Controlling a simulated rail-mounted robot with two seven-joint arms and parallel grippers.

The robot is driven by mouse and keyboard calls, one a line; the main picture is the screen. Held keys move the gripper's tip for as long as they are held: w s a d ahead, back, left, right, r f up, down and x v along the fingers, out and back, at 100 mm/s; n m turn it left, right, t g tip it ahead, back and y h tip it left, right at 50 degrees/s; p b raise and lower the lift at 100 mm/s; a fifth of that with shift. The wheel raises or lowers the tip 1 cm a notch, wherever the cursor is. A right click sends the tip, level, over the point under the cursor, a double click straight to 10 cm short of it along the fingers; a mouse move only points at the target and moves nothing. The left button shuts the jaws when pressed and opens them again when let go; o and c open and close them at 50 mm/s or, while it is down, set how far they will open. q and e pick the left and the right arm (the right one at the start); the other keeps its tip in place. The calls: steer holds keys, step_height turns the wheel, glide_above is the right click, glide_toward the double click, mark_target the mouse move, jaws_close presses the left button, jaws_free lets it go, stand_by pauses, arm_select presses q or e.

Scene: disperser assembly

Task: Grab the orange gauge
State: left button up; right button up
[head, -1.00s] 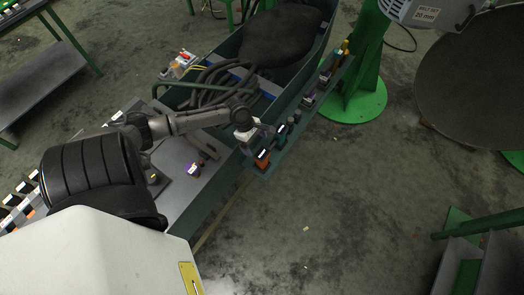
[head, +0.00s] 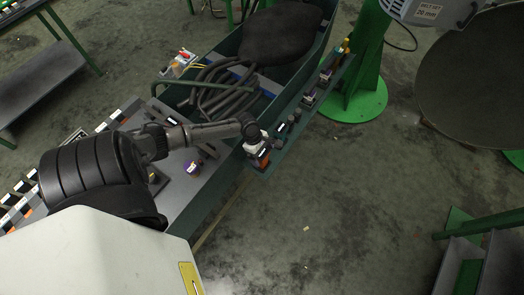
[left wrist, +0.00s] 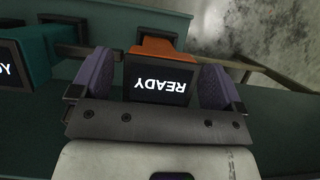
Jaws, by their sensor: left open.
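The orange gauge (left wrist: 158,47) has a dark screen that reads READY upside down in the left wrist view. In the head view the gauge (head: 263,161) stands at the near end of the narrow green side shelf, partly hidden by my gripper. My left gripper (left wrist: 160,85) is open, with one purple finger pad on each side of the gauge's screen part. I cannot tell whether the pads touch it. In the head view the left gripper (head: 259,150) is right over the gauge. My right gripper is not in view.
A teal gauge (left wrist: 30,52) stands close beside the orange one. Other gauges, some purple (head: 309,97), stand farther along the shelf (head: 290,140). A green trough (head: 222,179) with coiled dark hose lies alongside. Open floor lies to the right.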

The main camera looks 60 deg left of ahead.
arm_select(q)
steer(key=shift+c, duration=0.3)
steer(key=shift+r, duration=0.1)
jaws_close()
stand_by(0.4)
